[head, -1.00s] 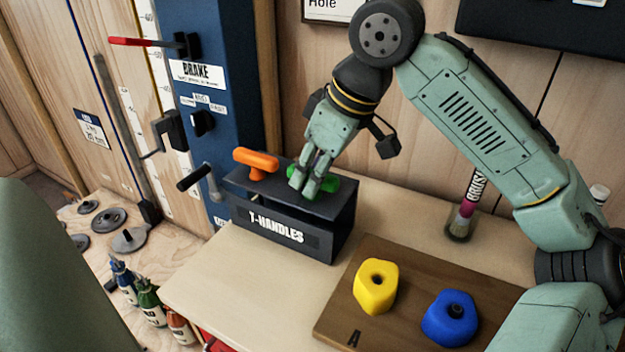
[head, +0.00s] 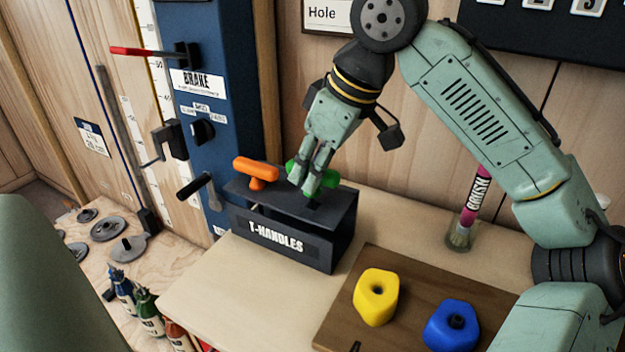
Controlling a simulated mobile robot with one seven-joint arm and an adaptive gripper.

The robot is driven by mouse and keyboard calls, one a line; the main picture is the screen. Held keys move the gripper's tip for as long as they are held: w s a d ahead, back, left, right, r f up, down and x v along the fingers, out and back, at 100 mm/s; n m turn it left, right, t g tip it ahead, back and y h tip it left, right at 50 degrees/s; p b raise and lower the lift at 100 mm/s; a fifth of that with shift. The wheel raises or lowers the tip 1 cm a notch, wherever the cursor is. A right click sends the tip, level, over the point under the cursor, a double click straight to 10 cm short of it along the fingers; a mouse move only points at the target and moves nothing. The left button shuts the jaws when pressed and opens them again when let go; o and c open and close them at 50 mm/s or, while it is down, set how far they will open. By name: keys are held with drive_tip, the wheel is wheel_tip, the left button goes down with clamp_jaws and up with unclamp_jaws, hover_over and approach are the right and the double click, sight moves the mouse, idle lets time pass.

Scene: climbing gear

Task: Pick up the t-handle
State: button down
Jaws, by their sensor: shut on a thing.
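In the head view, a green t-handle (head: 329,179) is at the right part of the dark T-HANDLES box (head: 280,240). My gripper (head: 307,185) is shut on the green t-handle, its fingers covering the middle of the grip. The green ends show on both sides of the fingers. The grip is over the top of the box; whether its shaft is still in the box is hidden. An orange t-handle (head: 256,171) stands upright in the left part of the same box, apart from my gripper.
A brown board (head: 405,272) with a yellow hold (head: 375,296) and a blue hold (head: 452,326) lies in front right. A brush (head: 474,208) stands in a jar behind it. The blue brake column (head: 217,90) rises to the left. Several bottles stand lower left.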

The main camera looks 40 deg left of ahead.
wheel_tip(320, 180, up, 15)
drive_tip(key=shift+r, duration=0.2)
idle(0.3)
drive_tip(key=c, duration=2.1)
unclamp_jaws()
clamp_jaws()
drive_tip(key=shift+s, duration=0.15)
